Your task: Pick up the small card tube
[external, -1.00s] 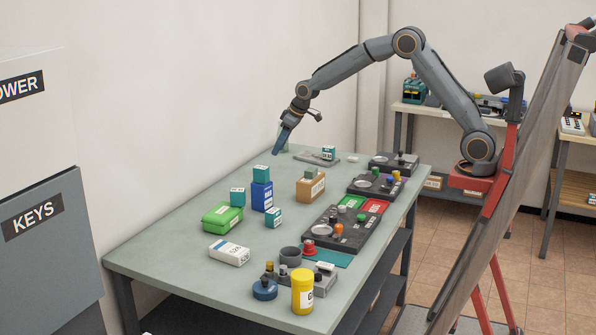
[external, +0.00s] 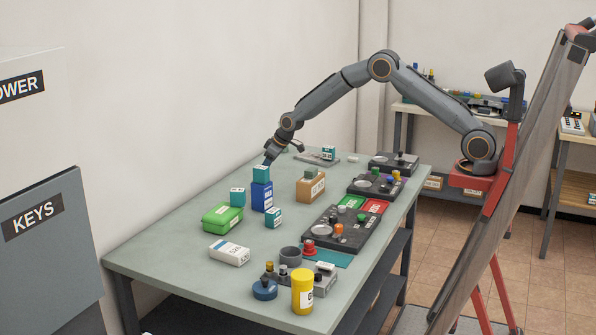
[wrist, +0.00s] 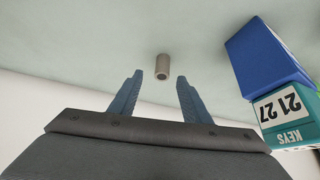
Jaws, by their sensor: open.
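A small grey-brown cylinder with a dark end, which looks like the card tube (wrist: 162,67), shows in the wrist view on the pale green table. It lies a little beyond and between the fingertips of my gripper (wrist: 159,75). My gripper is open with nothing between its fingers, and the tube does not appear to touch them. In the external view my gripper (external: 267,160) is low, just behind the blue box with a teal box on top. The tube cannot be made out there.
The blue box (wrist: 262,55) and the teal box labelled 21 27 (wrist: 284,105) stand close to the right of my gripper in the wrist view. A tan box (external: 311,187) and a green case (external: 222,217) stand nearby. Dark control panels (external: 340,230) line the table's right side.

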